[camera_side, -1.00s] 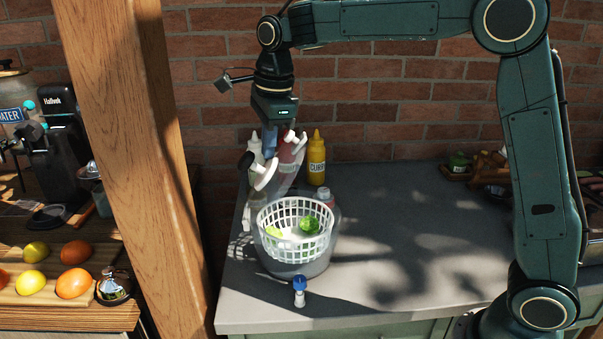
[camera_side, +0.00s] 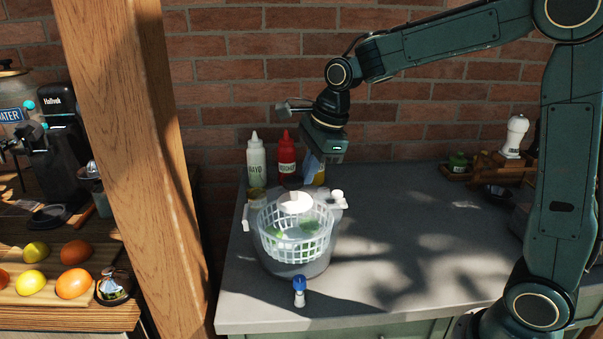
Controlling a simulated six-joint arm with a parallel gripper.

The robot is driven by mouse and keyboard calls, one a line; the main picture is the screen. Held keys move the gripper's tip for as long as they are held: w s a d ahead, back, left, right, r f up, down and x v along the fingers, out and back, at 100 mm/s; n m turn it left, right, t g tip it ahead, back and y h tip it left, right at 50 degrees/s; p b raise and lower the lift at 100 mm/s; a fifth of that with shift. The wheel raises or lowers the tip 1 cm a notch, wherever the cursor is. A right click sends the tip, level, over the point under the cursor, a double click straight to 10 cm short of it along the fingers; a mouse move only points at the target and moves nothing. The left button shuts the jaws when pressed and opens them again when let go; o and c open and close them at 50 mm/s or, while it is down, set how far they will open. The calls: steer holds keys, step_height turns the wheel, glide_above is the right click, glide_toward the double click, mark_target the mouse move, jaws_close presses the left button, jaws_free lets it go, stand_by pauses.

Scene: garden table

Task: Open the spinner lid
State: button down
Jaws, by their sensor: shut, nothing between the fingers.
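The salad spinner (camera_side: 290,262) stands at the front left of the grey counter, with a white basket (camera_side: 318,247) and green leaves in its bowl. Its clear lid with a white round hub (camera_side: 296,203) lies over the top of the basket. White parts of it stick out at the left and at the right (camera_side: 338,199). The leaves look hazy through it. Whether its rim sits fully flat I cannot tell. My gripper (camera_side: 312,172) is shut and empty. It is above and behind the spinner, to the right of the hub and apart from the lid.
A mayo bottle (camera_side: 256,161) and a red ketchup bottle (camera_side: 287,153) stand behind the spinner. A yellow bottle is mostly hidden by my gripper. The counter (camera_side: 420,240) to the right is clear.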

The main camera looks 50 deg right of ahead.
mark_target(320, 193)
steer(key=shift+s+d+f+t+y, duration=0.2)
steer(key=shift+f, duration=0.2)
steer(key=shift+s+d+f+t+y, duration=0.15)
steer(key=shift+f+t+y, duration=0.05)
steer(key=shift+f, duration=0.2)
steer(key=d+f, duration=0.1)
steer(key=s+d+f, duration=0.1)
steer(key=shift+d, duration=0.4)
steer(key=shift+d+r, duration=0.2)
steer(key=shift+d, duration=0.05)
steer(key=v, duration=1)
steer(key=s+a+n+t+h, duration=0.1)
steer(key=s+a+n, duration=0.4)
steer(key=s+n, duration=0.7)
steer(key=shift+s+f+n, duration=0.15)
steer(key=shift+s+n, duration=0.1)
steer(key=shift+n, duration=1.05)
